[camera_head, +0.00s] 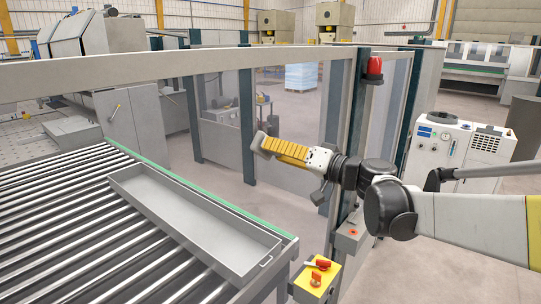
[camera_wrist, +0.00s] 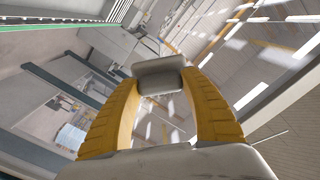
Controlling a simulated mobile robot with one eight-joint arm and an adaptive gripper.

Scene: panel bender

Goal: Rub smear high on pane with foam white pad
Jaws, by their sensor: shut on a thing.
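The foam white pad (camera_head: 262,139) looks pale grey and sits at the tips of my gripper (camera_head: 268,144). In the wrist view the pad (camera_wrist: 158,76) is clamped between the two yellow fingertips of my gripper (camera_wrist: 160,82). My arm reaches in from the right, with the fingers pointing left, in front of the guard fence. A clear pane (camera_head: 292,115) fills the fence bay behind the gripper. I cannot make out a smear on it. I cannot tell whether the pad touches any pane.
A roller conveyor (camera_head: 60,215) with a long grey tray (camera_head: 195,222) lies at lower left. A pale rail (camera_head: 180,66) crosses above. A yellow switch box (camera_head: 316,280) stands below.

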